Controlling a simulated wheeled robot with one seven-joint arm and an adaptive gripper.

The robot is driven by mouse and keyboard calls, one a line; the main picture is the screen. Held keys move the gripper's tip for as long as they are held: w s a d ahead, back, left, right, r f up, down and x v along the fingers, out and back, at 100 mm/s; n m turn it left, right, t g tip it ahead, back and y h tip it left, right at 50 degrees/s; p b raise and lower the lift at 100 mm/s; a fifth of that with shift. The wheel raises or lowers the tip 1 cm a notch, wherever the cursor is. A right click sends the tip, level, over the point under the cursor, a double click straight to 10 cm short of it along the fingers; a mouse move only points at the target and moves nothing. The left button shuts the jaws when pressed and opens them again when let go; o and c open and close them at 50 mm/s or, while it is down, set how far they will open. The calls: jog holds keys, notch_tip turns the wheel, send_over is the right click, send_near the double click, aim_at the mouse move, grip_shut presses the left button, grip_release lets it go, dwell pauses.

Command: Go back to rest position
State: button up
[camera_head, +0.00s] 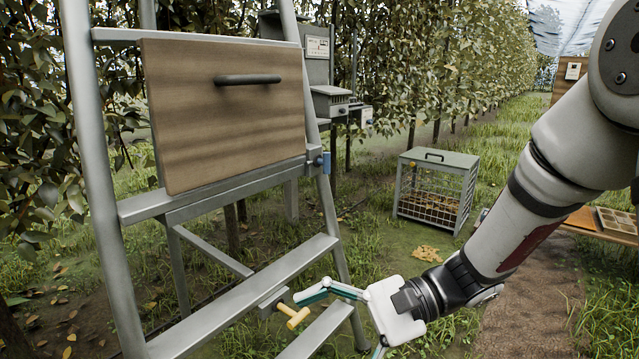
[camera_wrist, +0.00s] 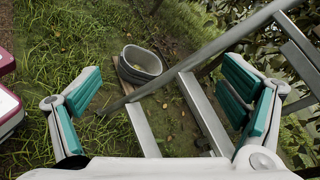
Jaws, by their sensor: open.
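My gripper (camera_head: 338,327) is at the lower middle of the head view, beside the lower steps of a grey metal ladder (camera_head: 255,300). One teal-padded finger points left toward a yellow peg-like handle (camera_head: 292,314) on the ladder; I cannot tell whether they touch. The other finger is mostly cut off by the bottom edge. In the wrist view my gripper (camera_wrist: 167,95) has its two teal-padded fingers wide apart, with nothing held between them. Ladder rails and steps (camera_wrist: 205,115) pass behind and between the fingers.
A wooden panel with a dark handle (camera_head: 225,120) is mounted on the ladder. A grey mesh crate (camera_head: 437,160) stands on the grass. A bench with a compartment tray (camera_head: 616,222) is at right. Leafy rows stand behind.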

jog(key=s+d+r+n+g+h, duration=0.1)
jog(key=s+d+r+n+h, duration=0.15)
jog(key=s, duration=0.35)
jog(key=s+d+r+n+h, duration=0.1)
jog(key=s+d+n+h, duration=0.25)
jog(key=s, duration=0.25)
jog(key=s+d+n+t+h, duration=0.2)
jog(key=s+d+t+h, duration=0.3)
jog(key=s+d+h, duration=0.6)
notch_tip(320, 180, up, 34)
jog(key=w+d+t+y+p, duration=0.2)
jog(key=t+p, duration=0.1)
jog(key=p, duration=2.8)
jog(key=shift+d+f+n+t+y, duration=0.15)
jog(key=shift+n+t+y, duration=0.15)
jog(key=shift+w, duration=0.1)
